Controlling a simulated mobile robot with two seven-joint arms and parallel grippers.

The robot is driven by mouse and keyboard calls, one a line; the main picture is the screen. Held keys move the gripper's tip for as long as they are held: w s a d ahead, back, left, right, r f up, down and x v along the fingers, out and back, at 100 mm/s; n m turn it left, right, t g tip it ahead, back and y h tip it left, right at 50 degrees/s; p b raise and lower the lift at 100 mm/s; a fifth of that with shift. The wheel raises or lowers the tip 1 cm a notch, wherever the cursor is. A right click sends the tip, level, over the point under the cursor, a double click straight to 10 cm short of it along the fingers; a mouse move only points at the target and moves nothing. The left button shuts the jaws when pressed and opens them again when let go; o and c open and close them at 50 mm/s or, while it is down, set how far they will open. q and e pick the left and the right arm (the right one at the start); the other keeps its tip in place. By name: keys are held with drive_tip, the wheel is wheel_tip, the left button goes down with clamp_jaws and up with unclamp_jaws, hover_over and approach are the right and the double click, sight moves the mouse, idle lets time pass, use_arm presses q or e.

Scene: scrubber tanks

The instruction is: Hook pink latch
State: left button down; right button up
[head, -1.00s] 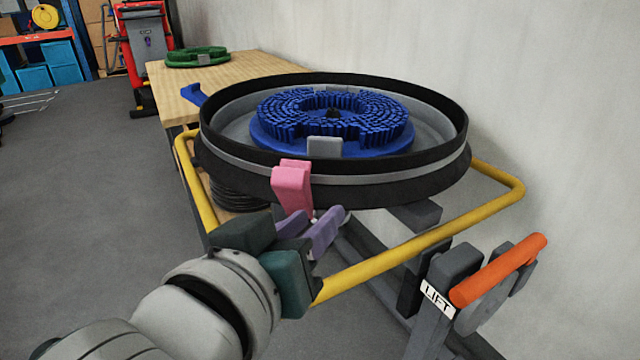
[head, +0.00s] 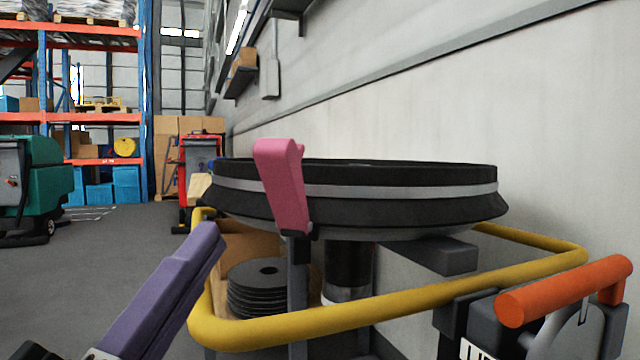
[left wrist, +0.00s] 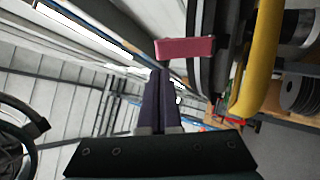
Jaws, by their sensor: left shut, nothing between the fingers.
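The pink latch (head: 283,185) stands upright against the near side of the round black ring (head: 420,208), its top at or slightly above the rim. Its lower end meets a dark mount below the grey band. My left gripper (head: 210,238), with purple fingers, is shut and empty, left of and lower than the latch in the head view. In the left wrist view the pink latch (left wrist: 185,48) lies just beyond the shut fingertips (left wrist: 160,75), with a small visible gap. Whether the latch is hooked cannot be told. My right gripper is out of view.
A yellow rail (head: 330,318) curves around below the ring. An orange handle (head: 560,290) stands at the right. Black discs (head: 262,288) are stacked under the ring. A wall is close behind; open floor (head: 110,255) lies to the left.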

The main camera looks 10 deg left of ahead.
sight(271, 158)
use_arm(q)
drive_tip(key=x, duration=1)
drive_tip(key=shift+w+b, duration=0.15)
drive_tip(key=shift+b, duration=0.25)
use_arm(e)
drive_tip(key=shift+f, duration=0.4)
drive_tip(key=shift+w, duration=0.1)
